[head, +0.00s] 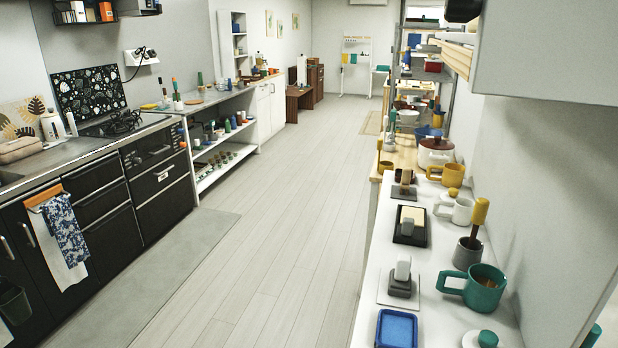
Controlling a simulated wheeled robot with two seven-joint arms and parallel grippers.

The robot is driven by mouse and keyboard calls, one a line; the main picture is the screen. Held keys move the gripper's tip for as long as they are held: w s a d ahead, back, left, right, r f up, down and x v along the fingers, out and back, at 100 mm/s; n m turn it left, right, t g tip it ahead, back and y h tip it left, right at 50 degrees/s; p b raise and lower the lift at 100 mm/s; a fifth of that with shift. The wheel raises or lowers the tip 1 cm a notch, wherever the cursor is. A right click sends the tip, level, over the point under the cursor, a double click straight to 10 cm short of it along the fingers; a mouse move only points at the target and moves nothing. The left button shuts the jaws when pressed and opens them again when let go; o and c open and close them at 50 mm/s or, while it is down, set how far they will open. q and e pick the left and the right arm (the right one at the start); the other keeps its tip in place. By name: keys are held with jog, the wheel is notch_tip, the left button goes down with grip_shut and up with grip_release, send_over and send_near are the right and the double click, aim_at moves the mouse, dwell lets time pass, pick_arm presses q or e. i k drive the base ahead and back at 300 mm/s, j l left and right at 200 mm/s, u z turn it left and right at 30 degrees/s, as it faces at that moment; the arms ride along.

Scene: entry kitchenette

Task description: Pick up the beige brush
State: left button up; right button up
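Several small brush-like items stand in a row on the white counter at the right. A beige-topped block (411,222) in a black tray (410,238) may be the beige brush, but it is too small to be sure. In front of it is a dark block with a light grey handle (402,272) on a thin grey plate. Behind it is a dark block with a brown handle (406,179). Neither of my grippers is in view.
The white counter (440,318) also carries a teal mug (481,290), a white mug (461,211), a yellow-handled tool in a grey pot (471,250) and a blue tray (397,329). A cabinet (560,50) overhangs it. The floor (270,250) is clear.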

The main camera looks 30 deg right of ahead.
aim_at(407, 173)
jog(key=i+j+u, duration=0.5)
jog(key=i+u, duration=0.15)
jog(key=i+j+z, duration=0.1)
jog(key=i+z, duration=0.25)
jog(key=i, duration=0.25)
jog(key=i+z, duration=0.2)
jog(key=z, duration=0.25)
jog(key=i+z, duration=0.25)
jog(key=z, duration=0.2)
jog(key=i+j+z, duration=0.1)
jog(key=z, duration=0.35)
jog(key=i+z, duration=0.15)
jog(key=z, duration=0.25)
jog(key=i+j+z, duration=0.1)
jog(key=z, duration=0.3)
jog(key=i+j+z, duration=0.15)
jog(key=z, duration=0.2)
jog(key=i+j+z, duration=0.15)
jog(key=z, duration=0.25)
jog(key=i+j+z, duration=0.2)
jog(key=z, duration=0.25)
jog(key=i+j+z, duration=0.6)
jog(key=z, duration=0.3)
jog(key=j, duration=0.1)
